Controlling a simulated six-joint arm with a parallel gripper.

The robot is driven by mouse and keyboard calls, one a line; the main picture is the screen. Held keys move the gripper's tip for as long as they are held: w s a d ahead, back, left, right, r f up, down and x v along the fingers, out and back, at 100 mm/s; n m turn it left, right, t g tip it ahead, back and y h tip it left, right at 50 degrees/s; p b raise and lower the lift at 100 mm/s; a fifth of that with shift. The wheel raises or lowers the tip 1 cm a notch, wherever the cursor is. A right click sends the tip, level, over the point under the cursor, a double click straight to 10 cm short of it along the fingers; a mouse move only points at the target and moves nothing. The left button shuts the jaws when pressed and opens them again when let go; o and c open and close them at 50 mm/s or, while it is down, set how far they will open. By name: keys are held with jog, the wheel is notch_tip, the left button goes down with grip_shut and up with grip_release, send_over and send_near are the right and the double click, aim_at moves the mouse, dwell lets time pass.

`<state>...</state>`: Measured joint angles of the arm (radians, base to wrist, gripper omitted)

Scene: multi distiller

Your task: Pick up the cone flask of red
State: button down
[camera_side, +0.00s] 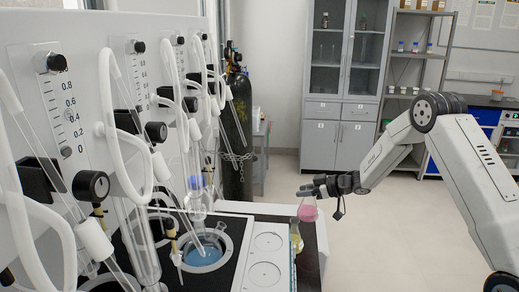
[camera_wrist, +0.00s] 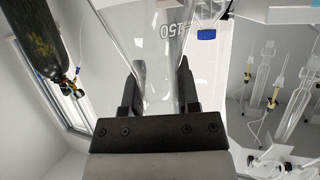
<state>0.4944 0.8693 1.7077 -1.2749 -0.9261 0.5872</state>
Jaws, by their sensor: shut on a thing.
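My gripper (camera_side: 318,190) is shut on a conical glass flask with pinkish-red liquid (camera_side: 308,211). In the side view the flask hangs at the fingertips, above the right edge of the bench. In the wrist view my gripper (camera_wrist: 159,85) has one finger on each side of the clear glass flask (camera_wrist: 155,45), which carries a "150" marking. The red liquid cannot be made out in the wrist view.
A flask with yellow liquid (camera_side: 297,238) stands just below the held flask. To the left are the distiller panel (camera_side: 75,75) with tubes and a blue-liquid flask in a heater (camera_side: 203,250). A dark gas cylinder (camera_side: 236,130) stands behind. Open floor (camera_side: 390,240) lies right.

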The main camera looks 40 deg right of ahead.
jog(key=s+a+r, duration=0.1)
jog(key=s+r, duration=0.1)
jog(key=s, duration=0.3)
jog(key=shift+s+r, duration=0.35)
jog(key=shift+a, duration=0.15)
dwell(0.3)
dwell(0.6)
